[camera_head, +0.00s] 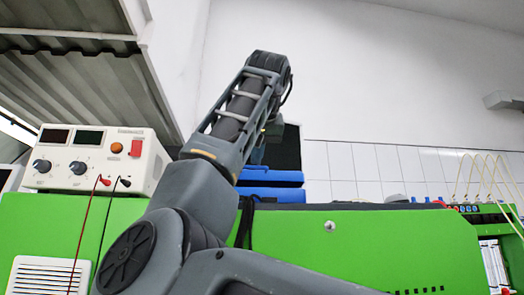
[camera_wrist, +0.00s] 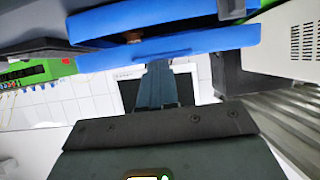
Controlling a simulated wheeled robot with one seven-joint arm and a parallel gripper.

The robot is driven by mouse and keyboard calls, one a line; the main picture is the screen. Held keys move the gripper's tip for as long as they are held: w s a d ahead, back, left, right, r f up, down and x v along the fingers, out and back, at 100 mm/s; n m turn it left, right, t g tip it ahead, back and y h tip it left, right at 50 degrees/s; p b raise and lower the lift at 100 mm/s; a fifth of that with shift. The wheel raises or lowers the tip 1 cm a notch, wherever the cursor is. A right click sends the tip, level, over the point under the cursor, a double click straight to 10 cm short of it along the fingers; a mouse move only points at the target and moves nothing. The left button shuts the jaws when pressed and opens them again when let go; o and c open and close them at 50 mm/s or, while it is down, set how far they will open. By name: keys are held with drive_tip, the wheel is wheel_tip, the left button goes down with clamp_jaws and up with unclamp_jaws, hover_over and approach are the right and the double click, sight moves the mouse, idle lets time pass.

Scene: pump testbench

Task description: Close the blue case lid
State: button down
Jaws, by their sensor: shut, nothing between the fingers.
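The blue case (camera_head: 280,195) lies on top of the green bench in the head view, partly behind my arm. Its blue lid (camera_head: 272,175) is over the base, with a dark gap between them. In the wrist view, which looks upside down, the base (camera_wrist: 180,18) is at the top and the lid (camera_wrist: 190,45) is the blue strip below it. My gripper (camera_wrist: 160,68) is shut and empty, its fingers pointing at the lid. The fingertips are at the lid's edge; I cannot tell whether they touch it. In the head view my arm mostly hides the gripper.
A white power supply (camera_head: 98,160) with red and black leads stands left on the green bench (camera_head: 400,245). A dark panel (camera_head: 287,148) shows behind the case. Pale tubes (camera_head: 485,175) rise at the right. The white wall above is clear.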

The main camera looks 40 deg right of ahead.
drive_tip(key=shift+s+a+f+t+h+b, duration=0.1)
drive_tip(key=shift+f+t+h+b, duration=0.55)
drive_tip(key=shift+f+b, duration=0.95)
drive_tip(key=shift+r, duration=0.3)
